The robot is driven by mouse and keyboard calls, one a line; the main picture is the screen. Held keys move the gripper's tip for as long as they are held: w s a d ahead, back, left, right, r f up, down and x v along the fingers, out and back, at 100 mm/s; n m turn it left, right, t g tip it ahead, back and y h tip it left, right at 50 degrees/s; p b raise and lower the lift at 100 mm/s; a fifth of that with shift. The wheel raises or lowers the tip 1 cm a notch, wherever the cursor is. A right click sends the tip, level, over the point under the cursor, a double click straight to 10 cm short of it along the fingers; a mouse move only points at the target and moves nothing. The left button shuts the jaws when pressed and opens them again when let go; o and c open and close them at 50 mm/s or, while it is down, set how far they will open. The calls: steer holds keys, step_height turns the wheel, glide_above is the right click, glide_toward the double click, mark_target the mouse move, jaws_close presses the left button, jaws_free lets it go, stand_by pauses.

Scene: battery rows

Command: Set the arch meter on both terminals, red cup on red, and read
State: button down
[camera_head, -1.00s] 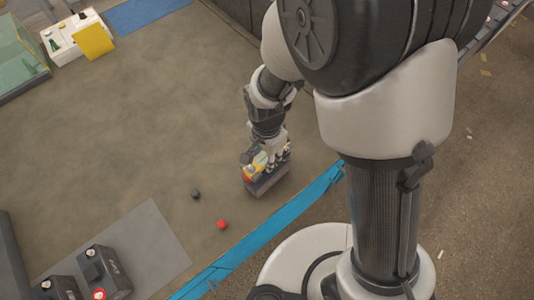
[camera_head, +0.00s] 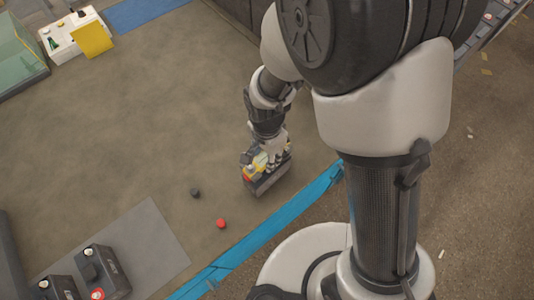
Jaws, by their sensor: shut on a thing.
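My gripper (camera_head: 275,157) is at the middle of the head view, pointing down, shut on a small yellow piece with a red part (camera_head: 255,165), which looks like the arch meter. It is at the top of a dark grey box (camera_head: 270,181), which looks like a battery. My fingers hide much of both. I cannot tell whether the cups touch the terminals, or which cup is on which. No reading can be made out.
A black cap (camera_head: 195,193) and a red cap (camera_head: 221,224) lie on the floor left of the box. Dark batteries (camera_head: 103,270) stand at a grey mat (camera_head: 150,235) at lower left. Blue tape (camera_head: 250,243) runs in front.

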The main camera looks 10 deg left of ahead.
steer(key=shift+f+b, duration=0.4)
steer(key=shift+f, duration=0.15)
steer(key=c, duration=1.1)
jaws_free()
steer(key=shift+o, duration=0.2)
step_height(320, 180, up, 12)
steer(key=shift+f, duration=0.15)
